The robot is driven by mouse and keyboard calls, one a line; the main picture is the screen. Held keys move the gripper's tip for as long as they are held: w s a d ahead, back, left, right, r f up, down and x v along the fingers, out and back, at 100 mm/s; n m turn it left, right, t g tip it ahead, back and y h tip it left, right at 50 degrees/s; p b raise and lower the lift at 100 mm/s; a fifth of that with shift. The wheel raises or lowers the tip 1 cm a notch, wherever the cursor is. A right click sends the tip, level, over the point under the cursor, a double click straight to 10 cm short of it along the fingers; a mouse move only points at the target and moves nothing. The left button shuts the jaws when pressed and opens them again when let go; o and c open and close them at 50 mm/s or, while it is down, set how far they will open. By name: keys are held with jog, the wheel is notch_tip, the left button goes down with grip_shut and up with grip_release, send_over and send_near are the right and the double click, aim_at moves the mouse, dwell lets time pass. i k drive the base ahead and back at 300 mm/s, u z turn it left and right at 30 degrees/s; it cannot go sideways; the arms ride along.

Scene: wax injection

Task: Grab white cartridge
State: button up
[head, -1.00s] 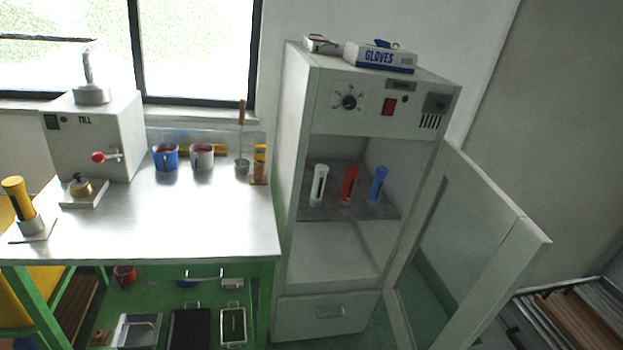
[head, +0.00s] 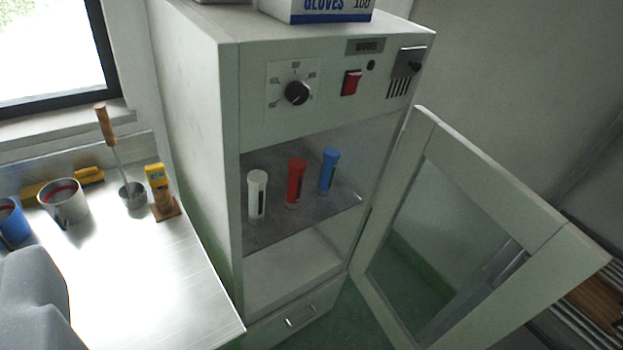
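The white cartridge (head: 257,196) stands upright on the upper shelf (head: 285,228) inside the open grey cabinet (head: 190,130). It is the leftmost of three cartridges there. The red cartridge (head: 296,182) stands to its right and the blue cartridge (head: 328,170) is farther right. A rounded grey shape at the lower left edge may be part of my arm or gripper. No fingertips show, so I cannot see my gripper's opening.
The cabinet's glass door (head: 450,240) stands open to the right. A metal table (head: 140,270) on the left holds a grey mug (head: 64,203), a blue mug (head: 12,222), a ladle in a small pot (head: 132,195) and a yellow device (head: 160,188). A gloves box (head: 318,10) sits on the cabinet.

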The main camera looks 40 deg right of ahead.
aim_at(256, 197)
jog(key=z, duration=0.5)
jog(key=i, duration=0.8)
jog(key=z, duration=0.6)
jog(key=k, duration=0.8)
jog(key=z, duration=0.2)
jog(key=i, duration=0.85)
jog(key=u, duration=0.1)
